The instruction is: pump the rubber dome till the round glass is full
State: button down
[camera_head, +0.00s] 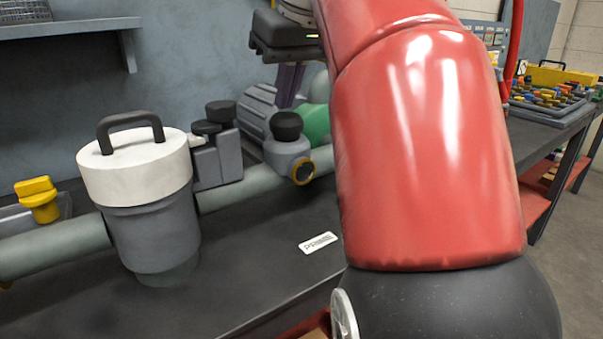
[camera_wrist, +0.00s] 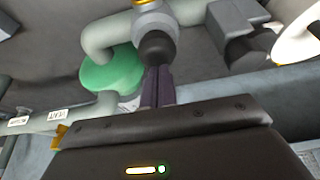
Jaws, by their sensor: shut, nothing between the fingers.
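The black rubber dome (camera_head: 286,126) sits upright on a grey fitting on the pipe. The round glass (camera_head: 303,172), in a brass ring, faces out from that fitting's front; I cannot tell how full it is. In the wrist view, the dome (camera_wrist: 157,47) is just beyond my fingertips, and the brass ring (camera_wrist: 145,2) shows at the top edge. My gripper (camera_head: 287,102) points down above or just behind the dome, with its dark fingers shut together and empty. In the wrist view, the gripper (camera_wrist: 158,70) overlaps the dome's edge; I cannot tell whether they touch.
A grey pot (camera_head: 150,235) with a white handled lid stands left on the pipe, beside black-capped blocks (camera_head: 220,150). A yellow valve (camera_head: 38,200) is far left. A green housing (camera_wrist: 112,72) lies behind the dome. My red arm covers the right middle. A bare bench strip (camera_head: 245,260) lies in front.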

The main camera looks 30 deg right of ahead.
jog(key=shift+f+b, duration=0.55)
jog(key=shift+f, duration=0.35)
notch_tip(320, 180, up, 3)
jog(key=p, duration=0.3)
jog(key=shift+f, duration=0.1)
jog(key=shift+f, duration=0.2)
